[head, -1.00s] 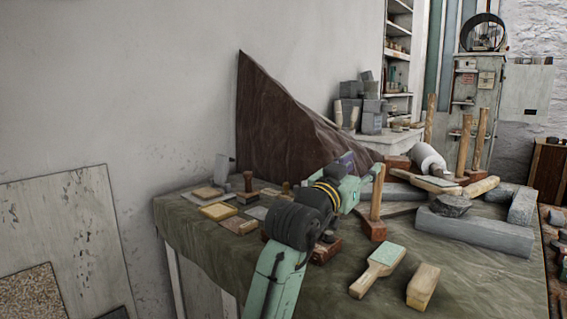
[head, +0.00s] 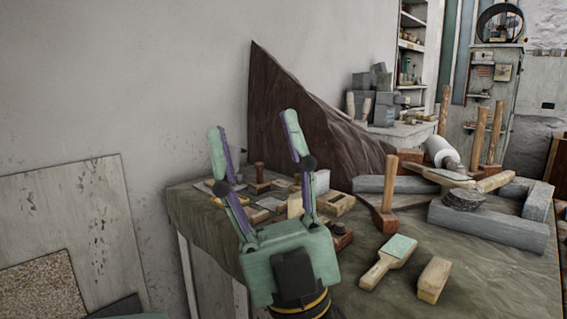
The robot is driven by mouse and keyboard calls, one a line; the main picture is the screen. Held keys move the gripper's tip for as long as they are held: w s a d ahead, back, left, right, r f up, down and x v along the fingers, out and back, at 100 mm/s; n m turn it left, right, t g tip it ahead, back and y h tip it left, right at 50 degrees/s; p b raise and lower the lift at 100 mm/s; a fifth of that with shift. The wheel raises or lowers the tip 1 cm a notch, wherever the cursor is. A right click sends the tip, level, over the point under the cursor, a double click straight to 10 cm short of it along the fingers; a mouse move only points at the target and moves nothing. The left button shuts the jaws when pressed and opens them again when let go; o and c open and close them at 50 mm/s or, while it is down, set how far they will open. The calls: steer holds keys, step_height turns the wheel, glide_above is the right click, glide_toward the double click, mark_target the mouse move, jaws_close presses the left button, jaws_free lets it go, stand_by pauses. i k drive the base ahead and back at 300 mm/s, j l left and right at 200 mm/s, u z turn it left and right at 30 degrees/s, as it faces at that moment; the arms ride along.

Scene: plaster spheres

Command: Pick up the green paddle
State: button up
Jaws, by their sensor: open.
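The green paddle (head: 397,250) lies flat on the cloth-covered table (head: 480,295), toward its front. It has a pale green face and a light wooden handle pointing to the lower left. My gripper (head: 252,131) is raised in front of the table's left part, fingers pointing up and spread wide. Nothing is between the fingers. It is to the left of the paddle and well apart from it. My gripper's body hides part of the table's front left.
A wooden block (head: 434,281) lies just right of the paddle. A wooden-handled tool (head: 386,205) stands upright behind it. Grey stone bars (head: 488,226) lie at the back right. Several small wooden blocks crowd the table's left part. Bare cloth lies in front of the paddle.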

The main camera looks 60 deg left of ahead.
mark_target(396, 253)
steer(key=u, duration=1.05)
steer(key=i+j, duration=0.1)
steer(key=j, duration=0.7)
steer(key=i+j, duration=0.15)
steer(key=j, duration=0.3)
steer(key=j+z, duration=0.8)
steer(key=z, duration=0.6)
steer(key=i+j, duration=0.05)
